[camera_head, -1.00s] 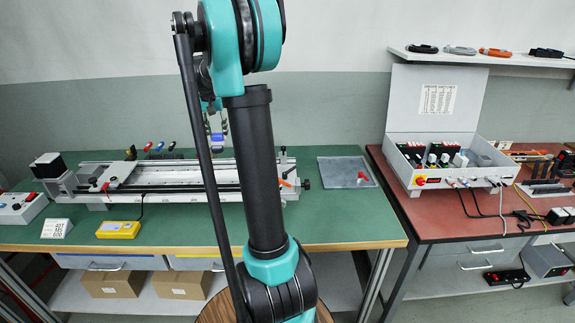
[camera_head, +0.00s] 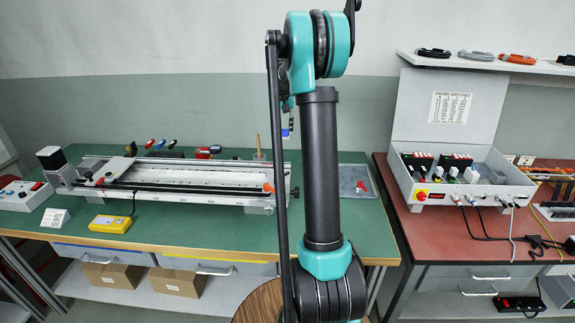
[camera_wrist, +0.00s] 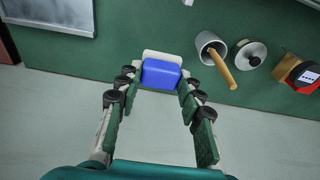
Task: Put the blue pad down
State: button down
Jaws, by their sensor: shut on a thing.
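The blue pad (camera_wrist: 161,74), with a pale plate along one side, is between the fingertips of my gripper (camera_wrist: 158,84) in the wrist view. The fingers are shut on it from both sides. In the head view a small blue part of the pad (camera_head: 285,132) shows just left of my arm, in front of the wall. My arm hides most of the gripper there. The pad appears held in the air near an edge of the green table (camera_head: 150,230). I cannot tell its exact height.
A metal cup with a wooden handle (camera_wrist: 213,50), a round metal piece (camera_wrist: 250,54) and a red-black tape measure (camera_wrist: 303,77) stand nearby. Bare green tabletop surrounds the tray.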

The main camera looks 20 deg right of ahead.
aim_at(283, 139)
notch_tip(283, 139, down, 16)
jog(key=shift+a+r, duration=0.1)
dwell(0.4)
jog(key=c, duration=1)
grip_release()
jog(key=r, duration=0.4)
jog(key=s+r, duration=0.1)
jog(key=r, duration=0.7)
jog(key=shift+s+a, duration=0.35)
jog(key=shift+f, duration=0.1)
